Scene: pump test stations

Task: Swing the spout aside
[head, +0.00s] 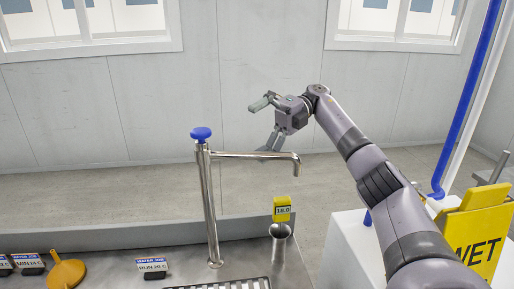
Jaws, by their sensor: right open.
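The spout (250,155) is a metal tube that runs right from the top of a steel standpipe (210,205) and bends down at its end. A blue knob (201,133) tops the standpipe. The spout's end is above a metal cup-like vessel (279,232). My right gripper (262,124) is open, with its fingers pointing left. In the picture its lower finger is close to the spout near its bent end; I cannot tell whether they touch. My left gripper is not in view.
A yellow tag reading 18.0 (282,209) is above the vessel. A drain grate (235,284), an orange funnel (66,273) and label blocks (152,266) are on the steel bench. A yellow WET sign (481,232) and a blue pipe (470,95) are at right.

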